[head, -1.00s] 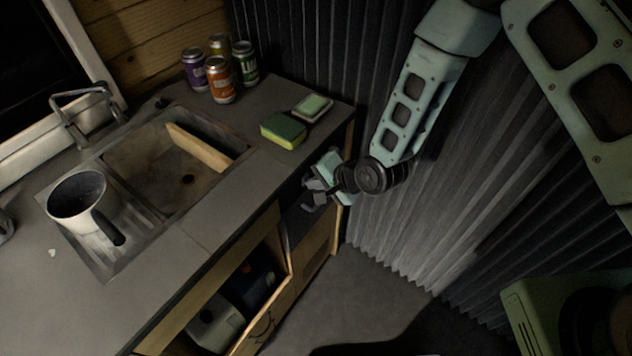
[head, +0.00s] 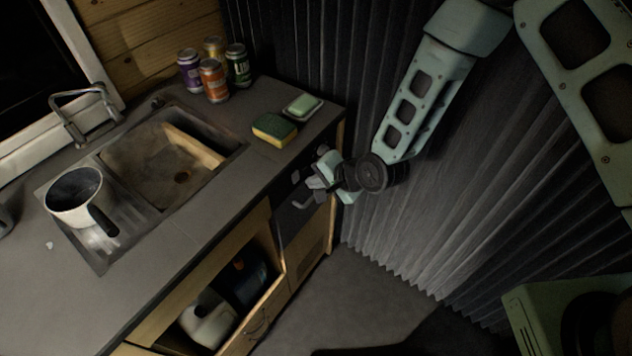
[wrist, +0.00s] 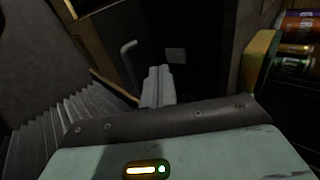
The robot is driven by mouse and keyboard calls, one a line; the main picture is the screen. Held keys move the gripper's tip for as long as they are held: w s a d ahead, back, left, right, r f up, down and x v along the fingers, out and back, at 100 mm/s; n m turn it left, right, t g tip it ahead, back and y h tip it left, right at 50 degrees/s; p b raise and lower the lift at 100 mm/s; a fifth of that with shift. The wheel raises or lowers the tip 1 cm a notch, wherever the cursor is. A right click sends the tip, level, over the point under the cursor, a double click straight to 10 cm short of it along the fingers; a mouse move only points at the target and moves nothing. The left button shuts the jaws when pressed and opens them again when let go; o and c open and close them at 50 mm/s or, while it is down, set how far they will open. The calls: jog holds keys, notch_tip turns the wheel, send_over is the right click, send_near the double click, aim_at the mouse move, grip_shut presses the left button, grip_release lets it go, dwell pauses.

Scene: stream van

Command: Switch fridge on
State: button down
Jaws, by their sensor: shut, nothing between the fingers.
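The fridge seems to be the dark front panel (head: 290,222) set in the right end of the counter's front, below the worktop. A small grey knob or button (head: 295,177) shows on its upper part. My gripper (head: 313,180) is beside this panel's upper right part, shut and empty. In the wrist view the closed fingers (wrist: 158,80) point at the dark front. A small grey square (wrist: 176,55) lies just ahead and right of the tips, and a bent grey handle (wrist: 128,47) is to their left. I cannot tell whether the fingers touch the panel.
The worktop holds a yellow-green sponge (head: 274,129), a soap dish (head: 303,106), several cans (head: 214,80) and a sink (head: 150,160) with a pot (head: 74,195) beside it. An open shelf (head: 262,250) holds containers. A pleated grey curtain (head: 400,235) hangs behind my arm; the floor is clear.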

jog(key=b+v, duration=0.2)
jog(key=v, duration=0.8)
jog(key=shift+s+d+r, duration=0.15)
jog(key=shift+d, duration=0.05)
